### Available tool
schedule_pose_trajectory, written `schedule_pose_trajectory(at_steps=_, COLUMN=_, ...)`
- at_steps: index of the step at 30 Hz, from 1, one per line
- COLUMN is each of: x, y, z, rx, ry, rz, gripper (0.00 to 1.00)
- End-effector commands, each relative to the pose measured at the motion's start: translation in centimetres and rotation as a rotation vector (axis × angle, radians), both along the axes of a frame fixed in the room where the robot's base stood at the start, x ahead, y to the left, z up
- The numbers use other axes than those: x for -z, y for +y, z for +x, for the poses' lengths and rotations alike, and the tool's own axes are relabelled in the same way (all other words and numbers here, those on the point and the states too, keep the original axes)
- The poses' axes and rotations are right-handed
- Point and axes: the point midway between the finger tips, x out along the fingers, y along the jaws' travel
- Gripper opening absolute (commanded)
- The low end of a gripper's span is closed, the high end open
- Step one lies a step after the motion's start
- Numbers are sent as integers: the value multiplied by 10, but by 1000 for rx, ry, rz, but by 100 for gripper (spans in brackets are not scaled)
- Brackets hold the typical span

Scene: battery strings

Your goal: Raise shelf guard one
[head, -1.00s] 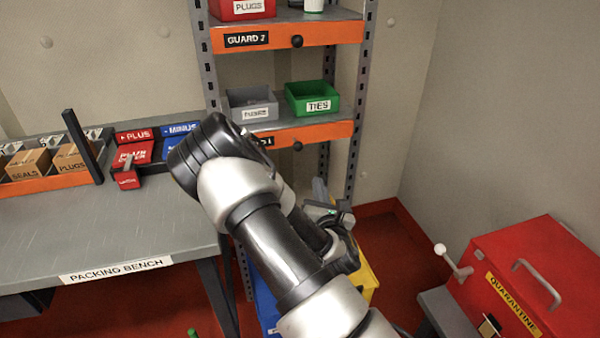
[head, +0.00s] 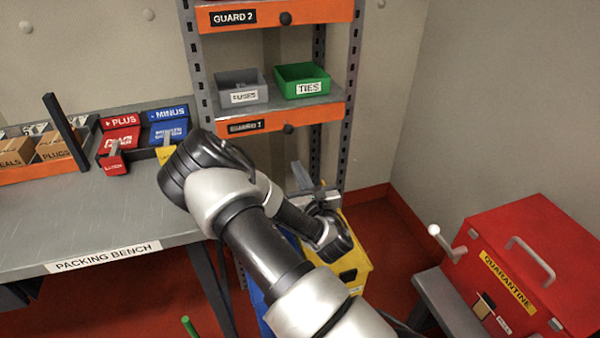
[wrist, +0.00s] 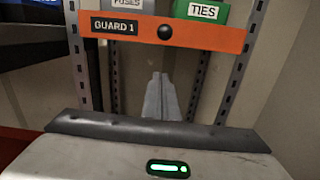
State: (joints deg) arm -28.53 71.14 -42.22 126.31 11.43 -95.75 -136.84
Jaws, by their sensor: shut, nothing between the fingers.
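Shelf guard one is an orange bar (head: 262,126) with a black GUARD 1 label and a round dark knob (head: 288,129). It lies across the front of the shelf with the FUSES and TIES bins. In the wrist view the guard (wrist: 200,33) spans the upper part, with its knob (wrist: 165,32) near the middle. My gripper (wrist: 162,78) is shut and empty, its fingers together below the knob and apart from the guard in the picture. In the head view my gripper (head: 301,176) shows below the guard, partly hidden by my arm.
Guard 2 (head: 262,16) is above. A grey bin (head: 241,88) and a green bin (head: 302,80) stand behind guard one. The packing bench (head: 70,220) is left, a red quarantine box (head: 530,260) right. A yellow bin (head: 350,265) stands below.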

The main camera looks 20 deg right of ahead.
Motion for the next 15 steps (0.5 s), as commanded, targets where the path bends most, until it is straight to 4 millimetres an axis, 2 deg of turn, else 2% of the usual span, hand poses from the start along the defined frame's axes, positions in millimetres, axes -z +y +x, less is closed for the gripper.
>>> schedule_pose_trajectory(at_steps=3, x=-1, y=0, z=28, rx=-2, ry=-5, rz=2, gripper=0)
schedule_pose_trajectory(at_steps=8, x=-3, y=0, z=61, rx=-2, ry=-4, rz=1, gripper=0)
schedule_pose_trajectory(at_steps=12, x=-27, y=-1, z=65, rx=0, ry=-4, rz=1, gripper=0)
schedule_pose_trajectory(at_steps=15, x=-35, y=-1, z=67, rx=0, ry=-1, rz=1, gripper=0)
